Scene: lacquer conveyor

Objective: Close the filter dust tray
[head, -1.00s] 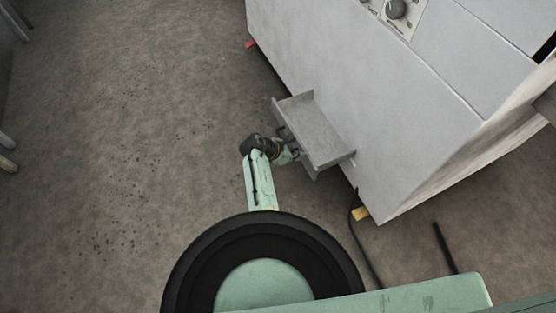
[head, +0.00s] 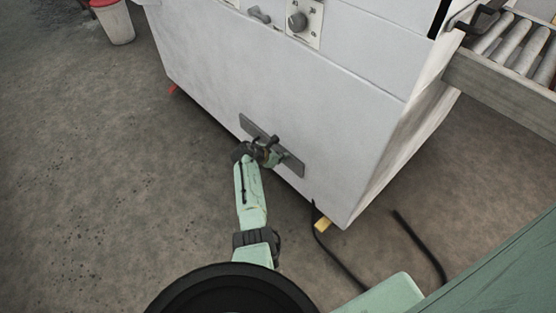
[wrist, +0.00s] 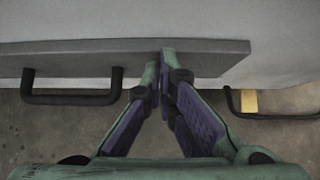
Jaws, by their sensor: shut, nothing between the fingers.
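The filter dust tray (head: 291,165) sits low on the white machine, its grey front panel close against the machine wall, with no open tray body showing. In the wrist view, the tray front (wrist: 210,60) is a grey panel with a black bar handle (wrist: 72,98) to the left of my gripper. My gripper (wrist: 164,56) is shut and empty, its fingertips at the panel, right of the handle; they look to be touching it. In the head view my gripper (head: 274,156) covers the middle of the panel.
A black cable (head: 340,262) lies on the floor near a yellow block (head: 322,224). A roller conveyor (head: 510,85) stands at right.

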